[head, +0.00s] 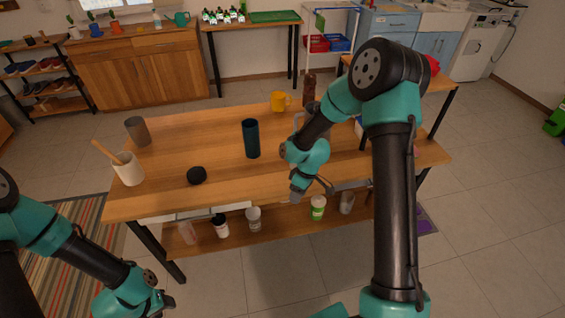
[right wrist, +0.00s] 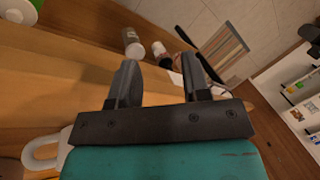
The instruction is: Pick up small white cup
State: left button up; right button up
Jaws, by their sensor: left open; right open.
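A small pale white-grey cup (head: 253,217) stands on the table's lower shelf in the head view. A white cup with a dark top (head: 220,226) stands to its left. A white cup with a green band (head: 317,207) stands to its right. I cannot tell for sure which is the small white cup. My right gripper (head: 325,186) is at the table's front edge, open and empty. In the right wrist view its fingers (right wrist: 158,70) point towards a pale cup (right wrist: 133,43), which lies beyond them, apart. My left gripper (head: 168,302) is open at the lower left, away from the table.
The wooden tabletop (head: 215,135) lies over the shelf. Floor in front is clear.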

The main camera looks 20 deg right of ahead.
jog(key=w+d+r+n, duration=0.1)
jog(key=w+r, duration=0.1)
jog(key=w+d+r+n+h, duration=0.1)
jog(key=w+d+r, duration=0.1)
jog(key=r, duration=0.1)
jog(key=w+d+r+n, duration=0.1)
jog(key=w+r, duration=0.1)
jog(key=w, duration=0.1)
jog(key=shift+w+d+r+t+h, duration=0.1)
jog(key=shift+d+r+t+h, duration=0.05)
jog(key=shift+r+t+h, duration=0.15)
jog(key=w+d+r+n+h, duration=0.2)
jog(key=w+d+r, duration=0.3)
jog(key=r, duration=0.5)
jog(key=shift+w+d+r+n+t, duration=0.2)
jog(key=shift+d+r+n+t, duration=0.15)
jog(key=shift+d, duration=0.5)
jog(key=shift+f, duration=0.1)
notch_tip(320, 180, down, 12)
jog(key=shift+f, duration=0.1)
jog(key=shift+w+d+f, duration=0.15)
jog(key=shift+f, duration=2.5)
